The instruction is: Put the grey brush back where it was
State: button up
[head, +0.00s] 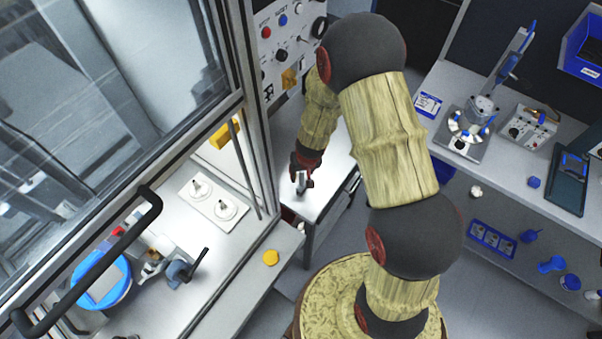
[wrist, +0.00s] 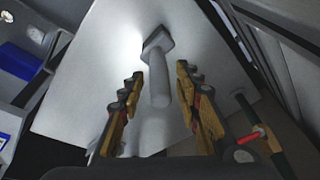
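The grey brush (wrist: 158,88) shows in the wrist view on a white surface, its wide end away from me and its round handle toward me. My gripper (wrist: 160,74) is open, with one finger on each side of the handle and a visible gap on both sides. In the head view the brush (head: 301,184) is a small grey shape right below my gripper (head: 304,170). My gripper partly hides it there. I cannot tell whether the brush stands or lies.
The white-topped table (head: 335,187) is narrow and looks otherwise bare. A machine enclosure with a black door handle (head: 95,262) stands to the left, and a control panel (head: 288,40) behind. A workbench (head: 447,82) with instruments is at right.

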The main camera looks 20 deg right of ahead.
jog(key=s+a+r+n+t+y+p, duration=0.1)
jog(key=s+r+p, duration=0.25)
jog(key=r, duration=1.35)
jog(key=s+a+r+p, duration=0.2)
jog(key=s+r, duration=0.2)
jog(key=r, duration=1.2)
jog(key=s+d+r+t+h, duration=0.1)
jog(key=s+d+r, duration=0.1)
jog(key=s+r, duration=1.1)
jog(key=s, duration=0.2)
jog(key=shift+s+d+r+n+t, duration=0.3)
jog(key=shift+s+d+r, duration=0.05)
jog(key=shift+s+d, duration=0.05)
